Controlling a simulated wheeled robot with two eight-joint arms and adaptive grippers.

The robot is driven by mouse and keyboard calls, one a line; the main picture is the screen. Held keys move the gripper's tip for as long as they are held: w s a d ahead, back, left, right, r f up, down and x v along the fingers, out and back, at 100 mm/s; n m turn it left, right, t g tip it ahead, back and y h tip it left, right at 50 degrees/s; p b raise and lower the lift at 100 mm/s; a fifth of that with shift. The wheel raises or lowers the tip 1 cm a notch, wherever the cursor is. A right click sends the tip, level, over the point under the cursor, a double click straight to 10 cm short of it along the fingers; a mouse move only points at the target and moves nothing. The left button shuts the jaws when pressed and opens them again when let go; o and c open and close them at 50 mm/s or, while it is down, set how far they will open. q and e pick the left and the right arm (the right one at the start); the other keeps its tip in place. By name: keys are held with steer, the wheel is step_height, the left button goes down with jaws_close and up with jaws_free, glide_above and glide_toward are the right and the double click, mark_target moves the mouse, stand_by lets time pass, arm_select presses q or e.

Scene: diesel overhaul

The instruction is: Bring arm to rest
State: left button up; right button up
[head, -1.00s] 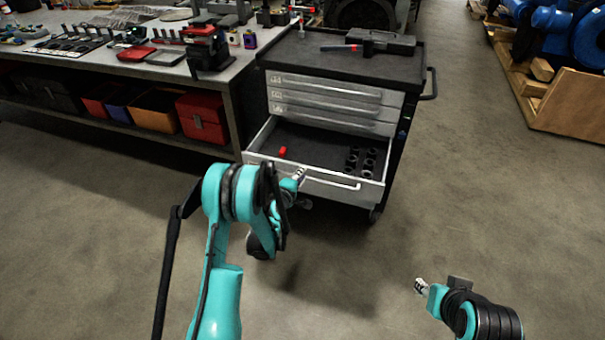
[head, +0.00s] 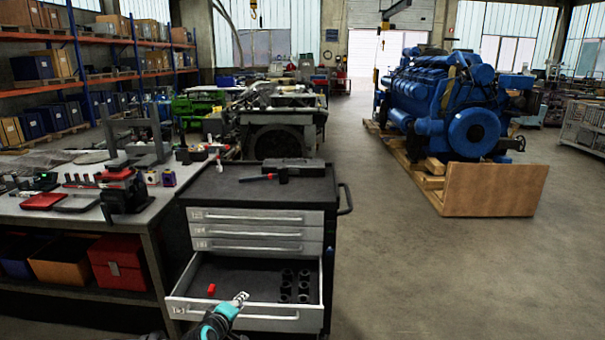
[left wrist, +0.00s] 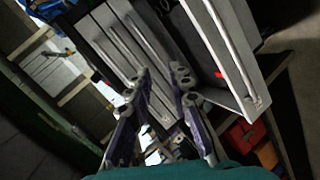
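My left gripper (head: 240,297) shows low in the head view, just in front of the open bottom drawer (head: 174,303) of the tool cabinet (head: 265,214). In the left wrist view its two fingers (left wrist: 160,78) stand apart with nothing between them. Whether it touches the drawer front is not clear. The drawer holds a small red part (head: 211,289) at the left and several dark cylindrical parts (head: 287,287) at the right. My right gripper is in neither current view.
A workbench (head: 165,212) with tools stands left of the cabinet. A blue engine (head: 430,105) sits on a wooden pallet at the back right. The floor right of the cabinet is clear.

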arm_select(q)
steer(key=s+d+r+m+g, duration=0.2)
steer(key=s+r+m, duration=0.15)
steer(key=s, duration=0.45)
steer(key=s+d+r+m+g, duration=0.1)
steer(key=s+r+m, duration=0.2)
steer(key=s+r, duration=0.35)
steer(key=s+f+m+g+y, duration=0.1)
steer(key=s+f+m, duration=0.1)
steer(key=s, duration=0.8)
steer(key=s+a+f+m+g+y, duration=0.1)
steer(key=s+f+m, duration=0.1)
steer(key=s, duration=0.8)
steer(key=shift+s+m+g, duration=0.3)
steer(key=shift+m+g, duration=0.1)
steer(key=shift+m, duration=0.25)
